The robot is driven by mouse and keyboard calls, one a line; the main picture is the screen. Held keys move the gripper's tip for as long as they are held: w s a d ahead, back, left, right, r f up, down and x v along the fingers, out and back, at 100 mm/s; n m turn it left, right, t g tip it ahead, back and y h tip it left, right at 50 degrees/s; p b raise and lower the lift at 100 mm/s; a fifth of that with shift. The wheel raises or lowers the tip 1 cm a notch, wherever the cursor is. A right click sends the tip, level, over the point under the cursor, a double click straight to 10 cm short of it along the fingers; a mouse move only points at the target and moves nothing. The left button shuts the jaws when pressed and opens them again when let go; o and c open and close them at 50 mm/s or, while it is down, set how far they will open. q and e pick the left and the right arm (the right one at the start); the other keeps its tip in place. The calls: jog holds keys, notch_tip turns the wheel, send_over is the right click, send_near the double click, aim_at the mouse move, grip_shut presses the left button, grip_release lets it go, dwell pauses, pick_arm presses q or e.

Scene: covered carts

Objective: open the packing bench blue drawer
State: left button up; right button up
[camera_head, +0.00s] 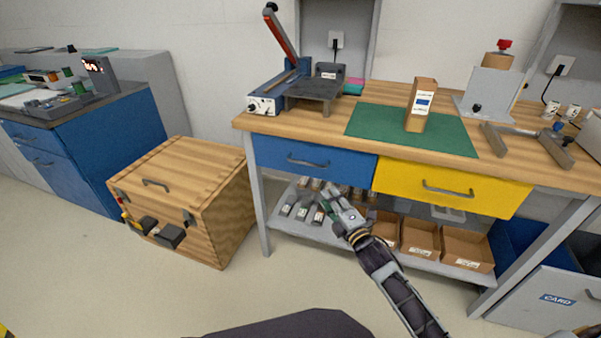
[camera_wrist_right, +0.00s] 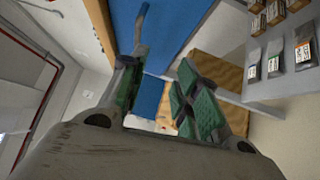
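The blue drawer (camera_head: 345,165) is shut under the left half of the packing bench top (camera_head: 380,117). Its grey bar handle (camera_head: 308,162) runs along the middle of its front. My right gripper (camera_head: 330,204) is below and in front of the blue drawer, apart from the handle. In the right wrist view, my right gripper (camera_wrist_right: 160,97) has its green-padded fingers spread with nothing between them. The blue drawer front (camera_wrist_right: 178,22) shows above them, with the handle (camera_wrist_right: 141,25) beyond the left finger. My left gripper is not in view.
A yellow drawer (camera_head: 450,187) sits right of the blue one. The lower shelf (camera_head: 405,262) holds cardboard bins (camera_head: 420,237) and small labelled items. A wooden chest (camera_head: 185,200) stands left of the bench. The floor in front is clear.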

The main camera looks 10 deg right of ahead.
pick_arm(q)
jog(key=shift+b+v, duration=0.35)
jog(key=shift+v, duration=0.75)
pick_arm(e)
jog(key=shift+s+a+r+n+t+y, duration=0.15)
jog(key=shift+a+r+n, duration=0.25)
jog(key=shift+r, duration=0.4)
jog(key=shift+w+a+r+n+t+y, duration=0.1)
jog(key=shift+a+r+n+t+y, duration=0.25)
jog(key=shift+r, duration=0.45)
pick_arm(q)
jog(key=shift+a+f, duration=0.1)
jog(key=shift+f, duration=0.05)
pick_arm(e)
jog(key=b, duration=0.3)
send_near(309, 169)
jog(key=shift+w+a+r, duration=1.85)
jog(key=shift+w+r, duration=0.2)
jog(key=shift+r, duration=1)
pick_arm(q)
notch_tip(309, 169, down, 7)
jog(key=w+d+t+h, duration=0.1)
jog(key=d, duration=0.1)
pick_arm(e)
jog(key=shift+x, duration=0.8)
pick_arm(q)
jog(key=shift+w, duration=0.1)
pick_arm(e)
grip_shut()
